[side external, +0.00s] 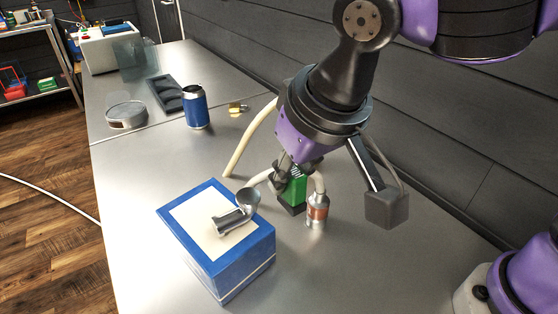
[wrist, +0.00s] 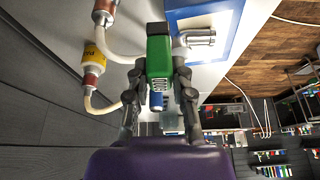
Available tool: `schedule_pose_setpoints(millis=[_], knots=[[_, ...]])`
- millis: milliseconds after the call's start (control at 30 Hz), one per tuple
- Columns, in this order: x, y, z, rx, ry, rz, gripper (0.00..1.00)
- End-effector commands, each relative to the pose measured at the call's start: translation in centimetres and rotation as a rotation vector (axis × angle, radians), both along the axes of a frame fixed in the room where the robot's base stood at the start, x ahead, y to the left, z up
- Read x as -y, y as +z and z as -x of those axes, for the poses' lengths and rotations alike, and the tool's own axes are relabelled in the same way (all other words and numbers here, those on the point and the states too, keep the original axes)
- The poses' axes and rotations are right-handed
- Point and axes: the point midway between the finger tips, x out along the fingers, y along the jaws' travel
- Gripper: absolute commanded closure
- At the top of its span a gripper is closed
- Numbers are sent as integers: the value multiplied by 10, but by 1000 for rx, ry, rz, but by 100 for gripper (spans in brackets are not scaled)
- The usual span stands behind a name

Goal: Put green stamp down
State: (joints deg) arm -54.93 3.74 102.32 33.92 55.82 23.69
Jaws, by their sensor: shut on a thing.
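The green stamp (side external: 293,189) is a green block with a dark base, upright or nearly so. My gripper (side external: 291,170) is shut on its upper part. In the side view the stamp is low over the metal table, between the blue box and a small bottle. I cannot tell whether its base touches the table. The stamp also shows in the wrist view (wrist: 159,52), between my two fingers. Part of its top is hidden by the fingers in the side view.
A blue box (side external: 242,273) with a metal fitting (side external: 236,214) on its pale top stands close left. A silver and copper bottle (side external: 317,212) with a pale hose stands close right. A blue can (side external: 196,108) and brass padlock (side external: 237,108) are farther back.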

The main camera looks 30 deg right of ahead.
Motion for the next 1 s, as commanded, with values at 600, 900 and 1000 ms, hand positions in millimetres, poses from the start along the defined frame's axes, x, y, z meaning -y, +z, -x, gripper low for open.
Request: schedule_pose_setpoints(millis=[600,900,1000], knots=[[-17,5,-111,1,-4,-4,100],[-15,-21,-124,3,0,-2,100],[-15,-37,-125,2,0,-1,100]])
